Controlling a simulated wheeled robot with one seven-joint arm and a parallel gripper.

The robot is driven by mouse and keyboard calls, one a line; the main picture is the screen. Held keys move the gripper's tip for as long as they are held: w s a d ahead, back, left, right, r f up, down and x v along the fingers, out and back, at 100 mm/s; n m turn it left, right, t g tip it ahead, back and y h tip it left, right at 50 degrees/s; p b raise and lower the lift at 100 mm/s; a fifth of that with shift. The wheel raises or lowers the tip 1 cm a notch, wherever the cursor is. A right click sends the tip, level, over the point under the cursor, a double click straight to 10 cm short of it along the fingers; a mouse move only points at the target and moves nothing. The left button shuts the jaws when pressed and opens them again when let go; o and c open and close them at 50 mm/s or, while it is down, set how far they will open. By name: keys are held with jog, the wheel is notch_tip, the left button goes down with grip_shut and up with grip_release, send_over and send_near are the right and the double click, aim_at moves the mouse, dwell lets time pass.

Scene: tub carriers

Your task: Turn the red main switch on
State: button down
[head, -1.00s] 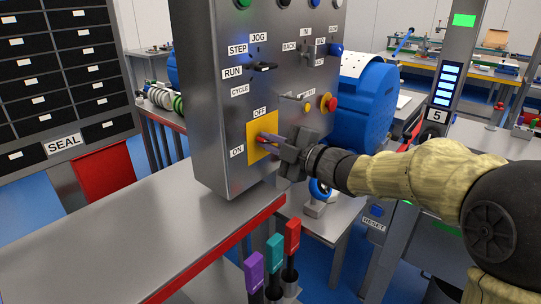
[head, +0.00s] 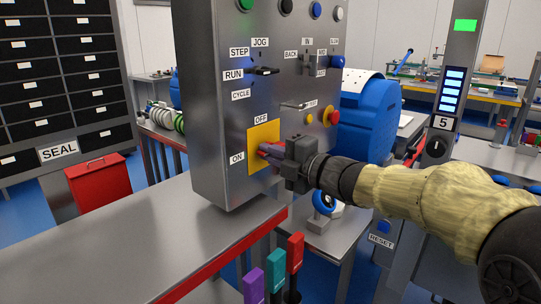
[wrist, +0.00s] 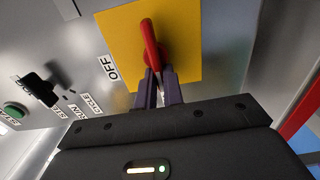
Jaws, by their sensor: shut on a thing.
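The red main switch (head: 263,158) is a turning handle on a yellow plate (head: 268,131), low on the front of a grey control box (head: 215,120). The OFF label (head: 260,119) is above the plate and the ON label (head: 237,157) is to its left. My gripper (head: 272,150) is at the plate, shut on the handle. In the wrist view the red handle (wrist: 149,38) stands across the direction of the OFF label (wrist: 108,68), roughly in line with the ON side. Its lower end is between the finger tips (wrist: 157,80).
Other knobs and buttons sit higher on the box, with a yellow button (head: 308,118) and red button (head: 330,112) to the right. A grey bench (head: 130,235) lies below left. Purple, teal and red levers (head: 275,265) stand below the box.

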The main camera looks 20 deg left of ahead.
jog(key=shift+w+d+f, duration=0.2)
jog(key=c, duration=1.5)
grip_release()
jog(key=shift+r, duration=0.1)
jog(key=shift+s, duration=0.1)
jog(key=p+v, duration=0.1)
jog(key=v, duration=1.6)
jog(key=shift+p, duration=0.3)
jog(key=shift+s+d, duration=0.1)
jog(key=shift+d, duration=0.05)
